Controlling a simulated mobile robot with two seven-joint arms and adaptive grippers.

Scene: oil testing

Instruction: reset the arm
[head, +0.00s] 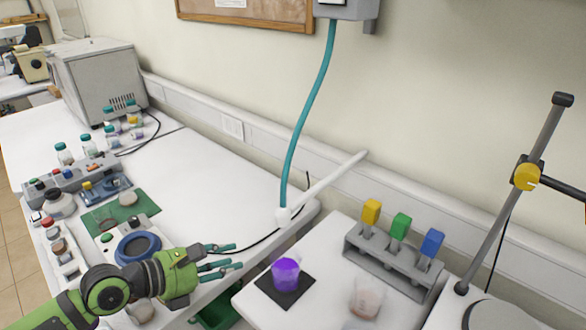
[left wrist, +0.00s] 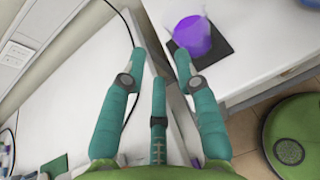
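My left arm comes in from the lower left of the head view, and its green gripper (head: 232,259) hangs over the front edge of the white bench. Its teal fingers are spread and hold nothing. In the left wrist view the open fingers (left wrist: 155,60) straddle the gap between two white surfaces. A beaker with purple liquid (head: 286,273) stands on a black square pad (head: 297,297), right of the fingertips and apart from them. The purple beaker also shows in the left wrist view (left wrist: 192,36), beyond the right finger. My right gripper is in neither view.
A grey rack (head: 393,262) with yellow, green and blue handled tools stands right of the purple beaker. Another beaker (head: 366,297) is in front of it. A stand with a rod (head: 520,185) is at the far right. Bottles and devices crowd the left bench; its middle (head: 215,190) is clear.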

